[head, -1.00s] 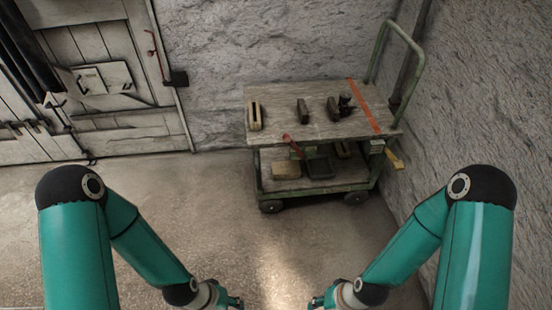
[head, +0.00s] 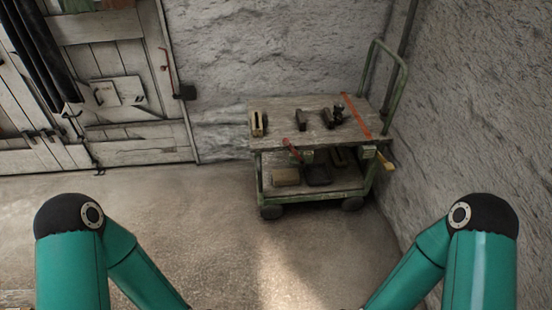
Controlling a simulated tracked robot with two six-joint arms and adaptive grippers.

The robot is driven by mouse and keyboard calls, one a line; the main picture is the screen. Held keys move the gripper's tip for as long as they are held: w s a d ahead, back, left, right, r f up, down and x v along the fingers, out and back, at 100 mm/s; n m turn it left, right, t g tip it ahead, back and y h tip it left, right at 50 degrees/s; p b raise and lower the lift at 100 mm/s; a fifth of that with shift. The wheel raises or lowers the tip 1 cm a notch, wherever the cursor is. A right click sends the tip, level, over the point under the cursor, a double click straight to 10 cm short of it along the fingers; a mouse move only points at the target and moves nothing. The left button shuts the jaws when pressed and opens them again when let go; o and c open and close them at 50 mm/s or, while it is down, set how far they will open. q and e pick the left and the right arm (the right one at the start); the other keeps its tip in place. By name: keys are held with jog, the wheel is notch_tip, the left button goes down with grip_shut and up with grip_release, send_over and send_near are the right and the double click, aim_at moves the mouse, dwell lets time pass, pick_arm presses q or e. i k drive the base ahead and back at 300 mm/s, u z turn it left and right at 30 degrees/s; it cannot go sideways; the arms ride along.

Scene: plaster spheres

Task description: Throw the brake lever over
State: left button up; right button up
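A green-framed cart (head: 262,180) with wooden decks stands by the far wall, right of centre. A lever with a red grip (head: 291,150) sticks up at a slant from the cart's front side, just under the top deck's edge. A yellow handle (head: 386,163) juts from the cart's right end. I cannot tell for certain which of them is the brake lever; the red one looks most like it. Both my arms reach down past the bottom edge of the head view, far from the cart, and my grippers are out of view.
Tools and blocks, among them a wooden plane-like block (head: 257,124), lie on the top deck, with a red strap (head: 357,115) across its right part. A white plank door (head: 120,90) stands at left. Rough stone walls close in behind and at right. The floor (head: 220,235) before the cart is clear.

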aim_at(285, 143)
jog(key=z, duration=0.3)
jog(key=i, duration=1.1)
jog(key=u, duration=0.2)
